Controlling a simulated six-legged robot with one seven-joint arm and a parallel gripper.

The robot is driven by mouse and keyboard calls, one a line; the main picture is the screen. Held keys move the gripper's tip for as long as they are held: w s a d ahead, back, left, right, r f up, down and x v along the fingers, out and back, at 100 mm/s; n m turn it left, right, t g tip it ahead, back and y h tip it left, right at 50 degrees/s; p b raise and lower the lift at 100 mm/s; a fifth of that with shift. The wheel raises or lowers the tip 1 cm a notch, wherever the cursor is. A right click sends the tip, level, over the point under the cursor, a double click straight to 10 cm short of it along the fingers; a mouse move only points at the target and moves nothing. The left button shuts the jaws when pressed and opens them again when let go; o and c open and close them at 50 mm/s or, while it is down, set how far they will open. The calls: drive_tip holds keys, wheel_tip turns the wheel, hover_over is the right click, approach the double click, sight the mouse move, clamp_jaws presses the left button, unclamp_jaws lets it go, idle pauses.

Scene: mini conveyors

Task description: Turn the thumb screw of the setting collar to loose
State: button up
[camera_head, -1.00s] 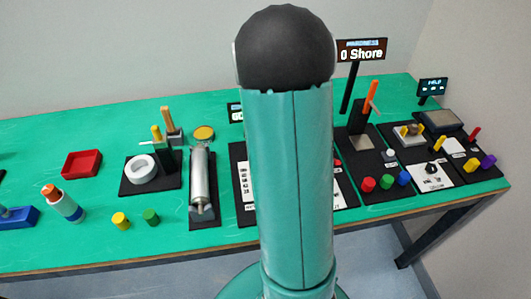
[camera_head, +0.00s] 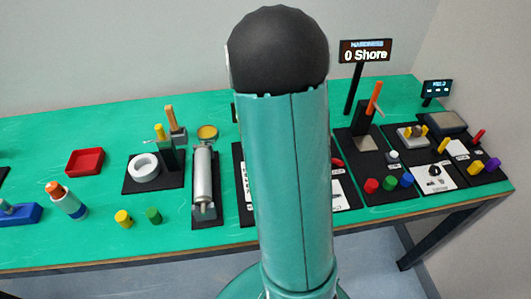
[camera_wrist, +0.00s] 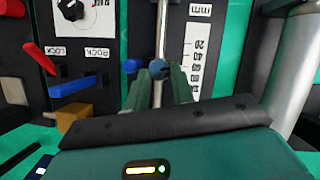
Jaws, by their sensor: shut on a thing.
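In the wrist view a bright metal rod (camera_wrist: 161,22) runs up the middle beside a white scale marked in mm (camera_wrist: 196,60). A small round dark-blue knob (camera_wrist: 158,69), seemingly the thumb screw of the setting collar, sits in front of the rod. A brighter blue piece (camera_wrist: 131,66) shows just left of it. My gripper (camera_wrist: 159,76) has its green fingers on both sides of the knob and is shut on it. The collar body is mostly hidden, and the screw's setting cannot be read. In the head view my arm hides this spot.
In the wrist view a red lever (camera_wrist: 40,58), a blue lever (camera_wrist: 82,86) and an orange block (camera_wrist: 73,115) stand close on the left. A thick metal cylinder (camera_wrist: 300,70) stands on the right. The head view shows the green table (camera_head: 100,130) with several other stations.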

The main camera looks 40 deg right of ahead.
drive_tip(key=o, duration=1)
drive_tip(key=v, duration=1.3)
drive_tip(key=shift+r, duration=0.4)
drive_tip(key=s+a+r+n+t, duration=0.1)
drive_tip(key=s+a+t, duration=0.2)
drive_tip(key=a, duration=0.5)
drive_tip(key=s+a+r+n+t+h, duration=0.1)
drive_tip(key=s+a+r+t, duration=0.1)
drive_tip(key=a, duration=0.6)
drive_tip(key=s+a+r+n+t, duration=0.1)
drive_tip(key=s+a+t, duration=0.4)
drive_tip(key=a, duration=0.3)
drive_tip(key=shift+s+a+r, duration=0.4)
drive_tip(key=shift+s, duration=0.2)
